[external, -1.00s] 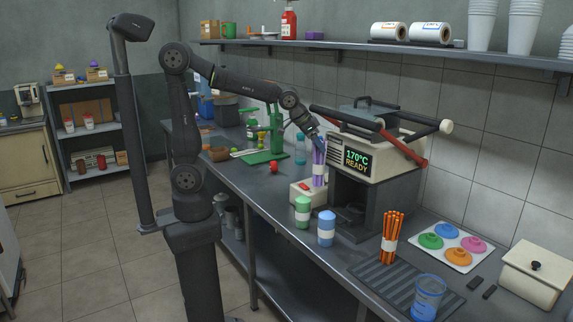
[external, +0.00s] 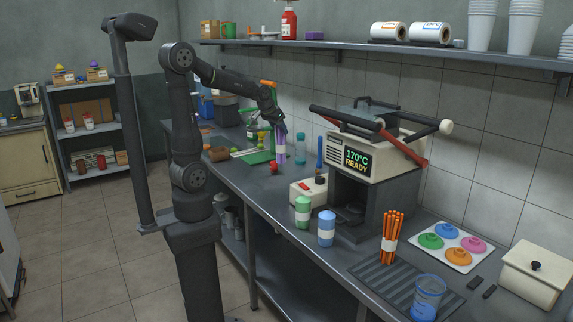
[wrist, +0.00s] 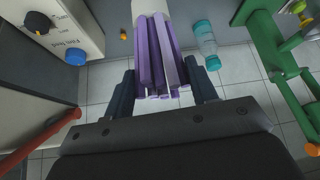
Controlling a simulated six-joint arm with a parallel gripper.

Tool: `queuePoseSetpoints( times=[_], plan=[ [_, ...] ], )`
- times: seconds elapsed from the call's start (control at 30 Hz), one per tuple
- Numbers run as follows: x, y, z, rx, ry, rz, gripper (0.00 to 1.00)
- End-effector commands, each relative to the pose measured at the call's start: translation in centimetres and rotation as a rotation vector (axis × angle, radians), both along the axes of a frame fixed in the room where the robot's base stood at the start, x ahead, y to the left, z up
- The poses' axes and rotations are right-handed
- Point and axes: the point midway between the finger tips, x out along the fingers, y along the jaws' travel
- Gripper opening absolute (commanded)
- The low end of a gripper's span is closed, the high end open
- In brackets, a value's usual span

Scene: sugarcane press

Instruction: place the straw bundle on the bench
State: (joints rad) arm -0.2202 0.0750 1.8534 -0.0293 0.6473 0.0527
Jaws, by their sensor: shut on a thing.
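The straw bundle (external: 281,142) is purple with a white band and stands roughly upright in my gripper (external: 279,122). It is over the bench (external: 240,180), left of the press; I cannot tell whether its lower end touches the bench. In the wrist view the purple straws (wrist: 158,60) lie between the two dark fingers of my gripper (wrist: 162,90), which is shut on them. The white band (wrist: 151,9) shows at the top edge there. A second bundle, of orange straws (external: 392,236), stands on the ribbed mat at the front right.
A teal bottle (external: 300,149) stands just right of the bundle; it also shows in the wrist view (wrist: 206,42). A tomato (external: 273,168) and green board (external: 258,157) are close by.

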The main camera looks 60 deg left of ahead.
Motion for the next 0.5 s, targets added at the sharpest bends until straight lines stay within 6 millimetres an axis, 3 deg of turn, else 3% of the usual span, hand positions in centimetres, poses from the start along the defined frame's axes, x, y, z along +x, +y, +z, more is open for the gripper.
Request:
queuePoseSetpoints(
  times=[0.1,0.3,0.5],
  plan=[
    [-1.0,4.6,-0.3,0.000,0.000,0.082,0.18],
    [-3.2,11.0,-0.7,0.002,-0.002,0.195,0.18],
    [-5.1,14.9,-0.9,0.003,-0.004,0.268,0.18]
  ],
)
